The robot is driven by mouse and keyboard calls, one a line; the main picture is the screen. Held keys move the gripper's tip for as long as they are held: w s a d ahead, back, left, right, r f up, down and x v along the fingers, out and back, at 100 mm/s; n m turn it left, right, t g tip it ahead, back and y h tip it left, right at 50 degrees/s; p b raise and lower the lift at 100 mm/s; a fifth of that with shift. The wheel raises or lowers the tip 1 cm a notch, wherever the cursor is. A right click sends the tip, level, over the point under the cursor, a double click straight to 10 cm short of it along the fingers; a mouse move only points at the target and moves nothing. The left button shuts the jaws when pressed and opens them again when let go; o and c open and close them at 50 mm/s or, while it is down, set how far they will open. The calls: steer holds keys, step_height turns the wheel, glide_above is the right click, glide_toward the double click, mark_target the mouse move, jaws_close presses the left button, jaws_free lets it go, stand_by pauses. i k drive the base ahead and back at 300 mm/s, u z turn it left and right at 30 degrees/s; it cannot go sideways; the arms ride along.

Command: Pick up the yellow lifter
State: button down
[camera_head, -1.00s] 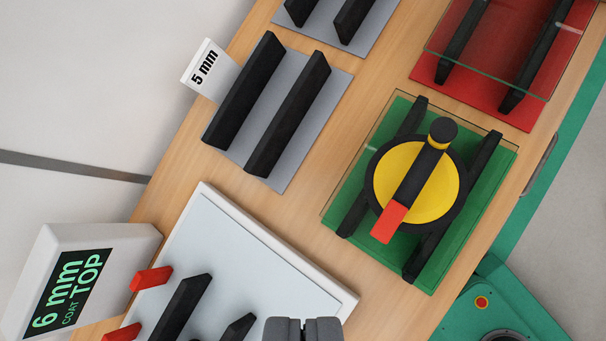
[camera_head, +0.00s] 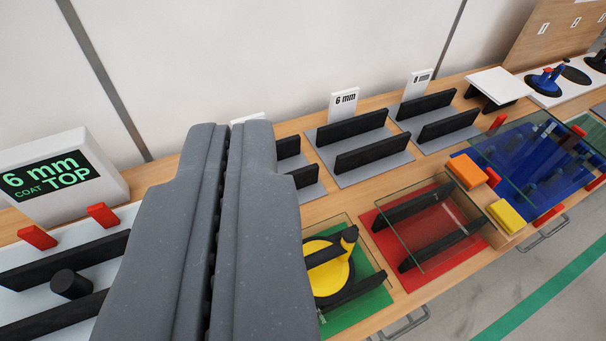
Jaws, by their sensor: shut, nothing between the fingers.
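The yellow lifter (camera_head: 325,282) is a round yellow disc with a black rim and a black handle. It sits on a glass pane over black bars on the green mat (camera_head: 372,304), right of my gripper in the picture. My gripper (camera_head: 228,132) is shut and empty. It looms large in the foreground, and its right finger hides the left part of the lifter and of the green mat. The lifter's red tab does not show now.
Right of the green mat lies a red mat (camera_head: 472,253) with a glass pane on black bars. Orange (camera_head: 466,172) and yellow (camera_head: 507,216) blocks lie beyond it. A "6 mm COAT TOP" display (camera_head: 60,178) stands at left. Grey mats with black bars line the back.

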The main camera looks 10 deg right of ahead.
mark_target(331, 268)
steer(key=u, duration=0.7)
steer(key=k, duration=1.25)
steer(key=z, duration=0.6)
